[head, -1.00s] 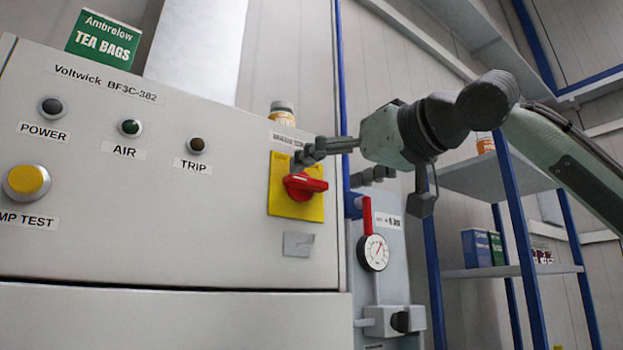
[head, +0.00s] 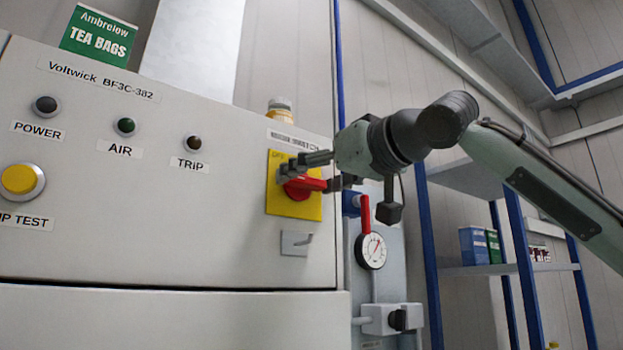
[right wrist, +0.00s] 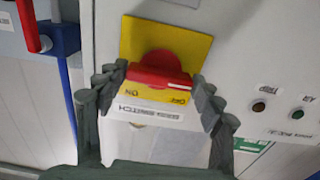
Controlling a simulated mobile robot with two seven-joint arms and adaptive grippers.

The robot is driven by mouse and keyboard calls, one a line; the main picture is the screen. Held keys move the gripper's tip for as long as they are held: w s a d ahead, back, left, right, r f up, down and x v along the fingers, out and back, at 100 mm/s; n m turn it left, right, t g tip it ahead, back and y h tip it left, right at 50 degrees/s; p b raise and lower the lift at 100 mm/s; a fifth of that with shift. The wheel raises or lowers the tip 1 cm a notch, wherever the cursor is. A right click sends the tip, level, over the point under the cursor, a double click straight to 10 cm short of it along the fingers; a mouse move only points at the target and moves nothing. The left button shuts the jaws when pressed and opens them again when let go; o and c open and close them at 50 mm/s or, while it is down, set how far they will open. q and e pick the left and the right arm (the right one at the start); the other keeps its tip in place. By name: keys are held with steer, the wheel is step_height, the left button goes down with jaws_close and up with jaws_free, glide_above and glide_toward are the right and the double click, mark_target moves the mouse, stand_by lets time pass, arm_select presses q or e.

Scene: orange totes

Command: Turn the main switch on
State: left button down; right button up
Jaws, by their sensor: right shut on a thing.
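The main switch is a red rotary handle (head: 303,185) on a yellow plate (head: 314,207) at the right end of the grey cabinet front. In the head view the handle points right, roughly level. My right gripper (head: 310,178) is at the switch, one finger above the handle and the other partly hidden behind it. In the right wrist view the red handle (right wrist: 158,72) lies between the two fingertips (right wrist: 160,88), and the plate shows "OFF" and "ON" lettering. The right gripper is shut on the handle. My left gripper is in neither view.
The cabinet (head: 150,235) carries POWER, AIR and TRIP lamps and a yellow push button (head: 20,180). A small hook plate (head: 296,243) is below the switch. A gauge (head: 371,251) and red lever (head: 365,212) stand close on the right. Blue-posted shelves (head: 515,269) are farther right.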

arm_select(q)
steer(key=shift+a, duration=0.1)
arm_select(e)
steer(key=shift+m, duration=0.3)
steer(key=shift+c, duration=0.2)
steer(key=shift+m, duration=1.7)
steer(key=m+b, duration=0.1)
steer(key=m, duration=0.9)
steer(key=shift+m+b, duration=0.4)
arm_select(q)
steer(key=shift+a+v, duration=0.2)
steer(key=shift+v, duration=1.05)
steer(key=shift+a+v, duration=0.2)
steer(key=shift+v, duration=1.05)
arm_select(e)
steer(key=shift+m, duration=1.5)
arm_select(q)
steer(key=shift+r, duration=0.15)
arm_select(e)
steer(key=o, duration=1.2)
steer(key=shift+c, duration=0.2)
